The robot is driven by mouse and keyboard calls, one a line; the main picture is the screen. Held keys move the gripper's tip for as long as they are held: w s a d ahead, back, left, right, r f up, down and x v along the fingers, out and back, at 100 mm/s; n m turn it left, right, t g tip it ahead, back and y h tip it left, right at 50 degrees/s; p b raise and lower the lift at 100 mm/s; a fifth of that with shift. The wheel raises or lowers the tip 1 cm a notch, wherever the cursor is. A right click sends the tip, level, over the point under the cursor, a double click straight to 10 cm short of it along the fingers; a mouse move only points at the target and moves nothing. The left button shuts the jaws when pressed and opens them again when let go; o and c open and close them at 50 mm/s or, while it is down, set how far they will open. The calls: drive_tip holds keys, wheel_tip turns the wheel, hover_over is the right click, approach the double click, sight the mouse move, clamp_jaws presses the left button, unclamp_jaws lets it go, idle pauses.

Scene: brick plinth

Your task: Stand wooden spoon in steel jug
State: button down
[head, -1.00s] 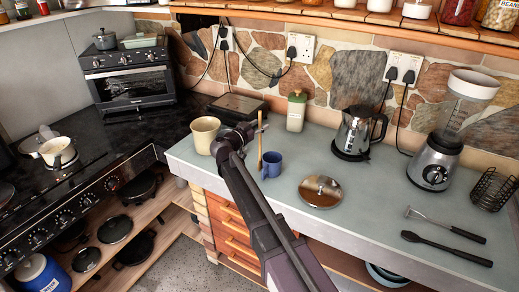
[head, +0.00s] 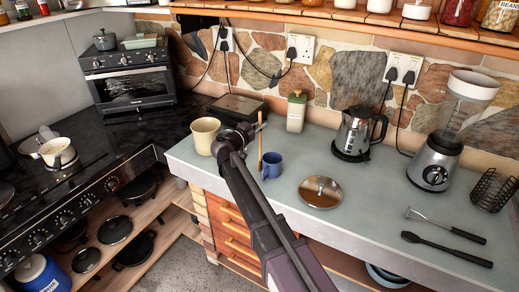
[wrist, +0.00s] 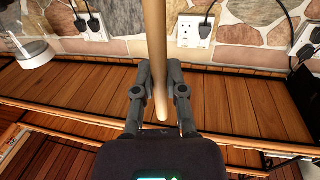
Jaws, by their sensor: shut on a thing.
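The wooden spoon (head: 260,147) is a thin, light-brown stick, held near upright above the counter just left of the blue mug. My gripper (head: 247,131) is at its upper part, and its fingertips are hard to make out there. In the wrist view my gripper (wrist: 160,92) has a finger on each side of the spoon's round handle (wrist: 156,35) and is shut on it. The steel vessel with a black handle (head: 355,130), a kettle-like jug, stands upright on a dark base to the right, well apart from the spoon. Its inside is not visible.
A cream pot (head: 205,137) stands close left of my gripper, and the blue mug (head: 272,166) close right of the spoon. A green-and-white canister (head: 296,112) is behind. A blender (head: 436,160) stands right. The counter between is mostly clear.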

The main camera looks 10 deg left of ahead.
drive_tip(key=shift+r, duration=0.25)
wheel_tip(320, 180, up, 10)
drive_tip(key=p, duration=1)
drive_tip(key=shift+f, duration=0.2)
idle(0.8)
wheel_tip(320, 180, up, 5)
drive_tip(key=p, duration=0.5)
drive_tip(key=shift+r, duration=0.1)
drive_tip(key=shift+s, duration=0.1)
